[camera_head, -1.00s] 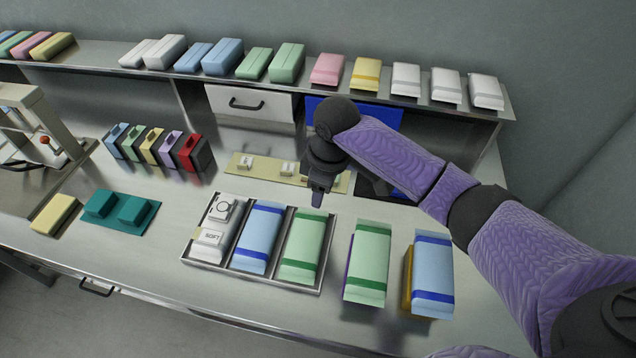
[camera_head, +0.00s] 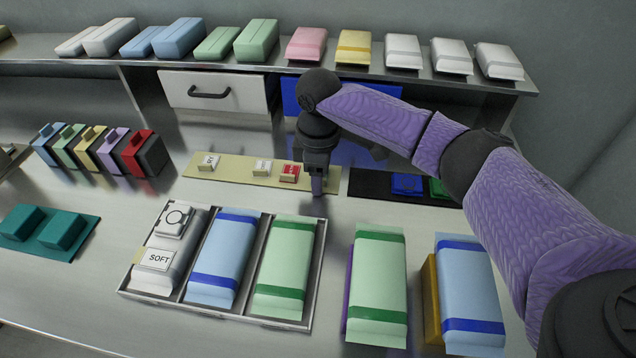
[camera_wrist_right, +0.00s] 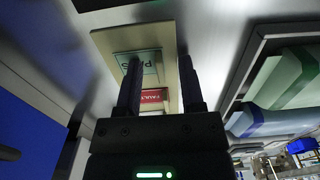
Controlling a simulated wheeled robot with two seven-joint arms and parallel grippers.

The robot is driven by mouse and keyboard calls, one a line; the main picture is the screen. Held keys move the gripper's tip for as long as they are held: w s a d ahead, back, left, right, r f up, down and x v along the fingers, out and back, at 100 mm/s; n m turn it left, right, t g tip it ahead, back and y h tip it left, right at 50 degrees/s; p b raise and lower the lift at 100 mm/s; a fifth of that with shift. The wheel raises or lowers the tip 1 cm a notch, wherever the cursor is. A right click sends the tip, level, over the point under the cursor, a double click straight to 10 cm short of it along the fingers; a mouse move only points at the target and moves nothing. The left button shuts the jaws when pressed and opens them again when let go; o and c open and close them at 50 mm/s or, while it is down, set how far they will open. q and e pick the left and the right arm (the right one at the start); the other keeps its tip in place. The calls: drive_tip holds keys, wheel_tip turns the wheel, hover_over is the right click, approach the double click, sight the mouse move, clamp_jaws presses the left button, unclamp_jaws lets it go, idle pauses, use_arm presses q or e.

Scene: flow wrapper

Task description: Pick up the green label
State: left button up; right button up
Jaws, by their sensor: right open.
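In the right wrist view a green label (camera_wrist_right: 149,64) with dark lettering lies on the beige strip (camera_wrist_right: 104,40), near the tip of my left-hand finger and partly behind it. A red label (camera_wrist_right: 153,97) lies just nearer the gripper body. My right gripper (camera_wrist_right: 160,62) is open and empty, its fingers reaching over the strip. In the head view my right gripper (camera_head: 318,188) points down at the right part of the strip (camera_head: 228,176) and hides the green label there. The red label (camera_head: 289,173) shows just left of it. My left gripper is not in view.
A black mat (camera_head: 362,184) with a blue piece (camera_head: 407,184) and a green piece (camera_head: 437,187) lies right of the gripper. A metal tray (camera_head: 220,316) with packs stands in front.

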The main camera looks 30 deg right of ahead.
drive_tip(key=shift+r, duration=0.1)
drive_tip(key=shift+c, duration=1.2)
clamp_jaws()
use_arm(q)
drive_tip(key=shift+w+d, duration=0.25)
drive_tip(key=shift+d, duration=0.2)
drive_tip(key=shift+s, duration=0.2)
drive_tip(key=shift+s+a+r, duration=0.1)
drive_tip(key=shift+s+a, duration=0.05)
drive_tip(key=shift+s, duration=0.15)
